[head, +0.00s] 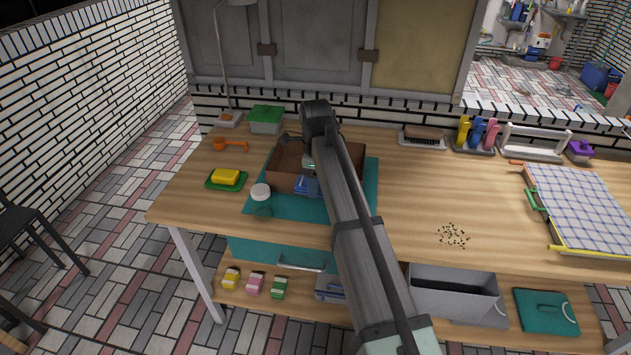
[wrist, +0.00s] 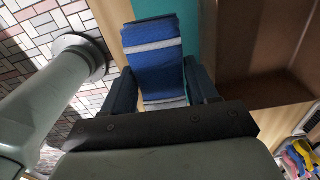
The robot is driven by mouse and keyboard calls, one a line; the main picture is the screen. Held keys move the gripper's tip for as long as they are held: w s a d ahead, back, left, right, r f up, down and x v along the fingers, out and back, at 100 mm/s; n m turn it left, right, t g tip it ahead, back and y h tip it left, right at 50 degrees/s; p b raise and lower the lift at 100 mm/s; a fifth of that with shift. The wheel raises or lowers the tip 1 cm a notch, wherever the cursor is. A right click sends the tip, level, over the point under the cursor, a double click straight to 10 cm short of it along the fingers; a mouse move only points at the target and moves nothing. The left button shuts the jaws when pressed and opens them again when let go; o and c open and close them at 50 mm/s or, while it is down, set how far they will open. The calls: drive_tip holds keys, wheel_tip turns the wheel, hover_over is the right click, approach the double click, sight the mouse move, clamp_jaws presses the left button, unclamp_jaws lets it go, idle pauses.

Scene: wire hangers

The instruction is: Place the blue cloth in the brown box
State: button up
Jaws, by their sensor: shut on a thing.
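The blue cloth (wrist: 155,65), folded and crossed by a pale stripe, is between the two fingers of my gripper (wrist: 160,84), which is shut on it. In the head view the blue cloth (head: 306,186) shows small at the front wall of the brown box (head: 287,160). The open brown box also shows in the wrist view (wrist: 262,45), right of the cloth. The cloth appears over the teal mat, beside the box rather than inside it. My arm hides much of the gripper and the box's right part in the head view.
A teal mat (head: 369,190) lies under the box. A white-lidded jar (head: 261,193) stands at the box's front left. A yellow sponge (head: 226,177) on a green tray and a green-lidded container (head: 266,119) are nearby. The wooden tabletop (head: 430,190) right of my arm is mostly clear.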

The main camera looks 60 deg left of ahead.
drive_tip(key=w+a, duration=1)
drive_tip(key=a, duration=0.3)
drive_tip(key=f, duration=0.4)
drive_tip(key=shift+w+a+f, duration=0.15)
drive_tip(key=shift+a+f, duration=0.05)
drive_tip(key=shift+f, duration=0.75)
drive_tip(key=shift+c, duration=1.1)
drive_tip(key=shift+f, duration=1.65)
drive_tip(key=o, duration=1.3)
drive_tip(key=shift+c, duration=0.2)
drive_tip(key=shift+r, duration=0.1)
wheel_tip(320, 180, up, 12)
